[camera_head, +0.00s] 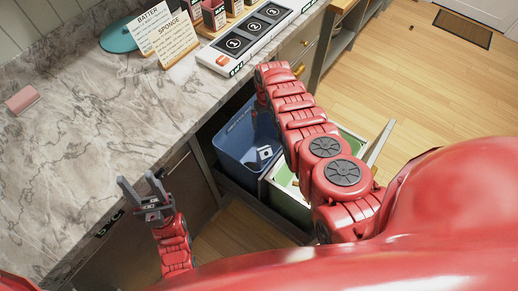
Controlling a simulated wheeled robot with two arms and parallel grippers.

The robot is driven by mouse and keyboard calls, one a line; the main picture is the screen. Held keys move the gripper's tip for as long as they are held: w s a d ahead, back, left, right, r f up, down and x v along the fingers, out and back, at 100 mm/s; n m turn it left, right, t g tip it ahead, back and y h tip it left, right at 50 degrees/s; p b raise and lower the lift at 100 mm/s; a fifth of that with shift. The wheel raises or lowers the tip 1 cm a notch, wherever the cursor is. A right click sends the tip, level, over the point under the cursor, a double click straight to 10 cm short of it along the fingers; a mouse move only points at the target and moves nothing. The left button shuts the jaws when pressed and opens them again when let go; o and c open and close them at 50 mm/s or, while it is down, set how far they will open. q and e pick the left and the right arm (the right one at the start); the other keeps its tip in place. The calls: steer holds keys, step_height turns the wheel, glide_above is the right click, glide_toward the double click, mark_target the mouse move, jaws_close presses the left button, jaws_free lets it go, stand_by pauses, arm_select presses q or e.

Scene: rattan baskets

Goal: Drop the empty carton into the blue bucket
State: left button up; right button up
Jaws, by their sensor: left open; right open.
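The blue bucket (232,146) stands below the counter edge, beside a green bin. A small white patch with a dark mark (265,153) shows at the bucket; I cannot tell whether it is a label or an object. I cannot make out the empty carton for certain. My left gripper (139,183) is open and empty, its fingers pointing up by the counter's front edge, left of the bucket. My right arm reaches up past the bucket's right side and bends down at its far end. Its gripper is hidden behind the arm.
The marble counter (75,130) holds a pink block (22,99), a teal round dish (118,38), two recipe cards (166,36) and a numbered tray (243,40). The green bin (291,205) sits in a pulled-out drawer. Wooden floor (430,95) lies open at right.

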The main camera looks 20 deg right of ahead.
step_height(320, 180, up, 18)
steer(key=p, duration=0.3)
steer(key=shift+f+p, duration=0.25)
steer(key=shift+p, duration=0.05)
steer(key=shift+f, duration=0.1)
stand_by(0.5)
